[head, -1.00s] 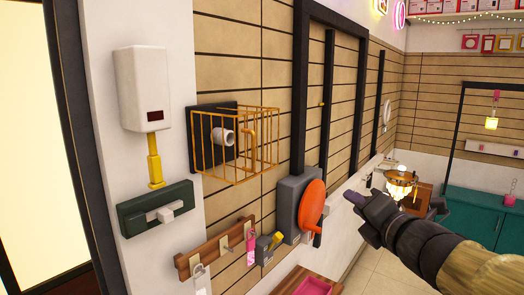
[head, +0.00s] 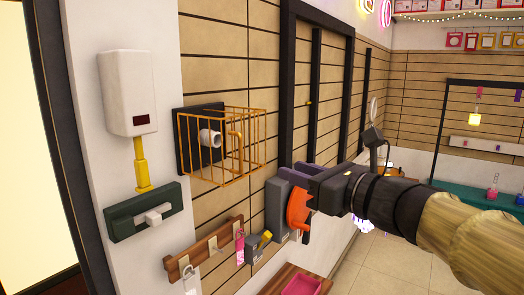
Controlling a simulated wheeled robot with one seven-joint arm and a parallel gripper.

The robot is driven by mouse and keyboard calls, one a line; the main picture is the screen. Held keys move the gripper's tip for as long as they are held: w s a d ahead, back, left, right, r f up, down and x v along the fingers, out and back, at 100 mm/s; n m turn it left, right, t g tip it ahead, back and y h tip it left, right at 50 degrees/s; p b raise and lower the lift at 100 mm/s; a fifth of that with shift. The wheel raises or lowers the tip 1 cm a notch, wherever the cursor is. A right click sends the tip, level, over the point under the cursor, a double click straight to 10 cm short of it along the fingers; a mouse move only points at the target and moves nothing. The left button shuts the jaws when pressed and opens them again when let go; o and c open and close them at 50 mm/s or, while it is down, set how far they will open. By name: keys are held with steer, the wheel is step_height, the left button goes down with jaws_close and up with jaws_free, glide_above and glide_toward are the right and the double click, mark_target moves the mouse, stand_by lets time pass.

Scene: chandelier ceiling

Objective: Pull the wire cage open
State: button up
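The wire cage (head: 252,165) is an orange-yellow box of thin bars on a dark square backplate on the slatted wall, left of centre. A white round pipe end and a yellow hooked part show inside it. The cage looks shut against its plate. My gripper (head: 300,199) reaches in from the right, fingers toward the wall. Its two fingers look spread apart, with nothing seen held between them. It is to the right of the cage and a little lower, apart from it in the picture.
A grey box with an orange disc (head: 298,208) is below right of the cage, partly hidden by my gripper. A white dispenser (head: 128,92) and green panel (head: 122,218) are at left. A wooden hook rail (head: 204,248) is below. A black frame (head: 287,90) stands right of the cage.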

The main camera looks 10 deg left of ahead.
steer(key=p, duration=0.6)
glide_toward(245, 154)
steer(key=s+a+r, duration=0.2)
steer(key=a+r, duration=0.1)
steer(key=a, duration=0.3)
steer(key=shift+w+f, duration=0.3)
steer(key=shift+c, duration=0.4)
jaws_close()
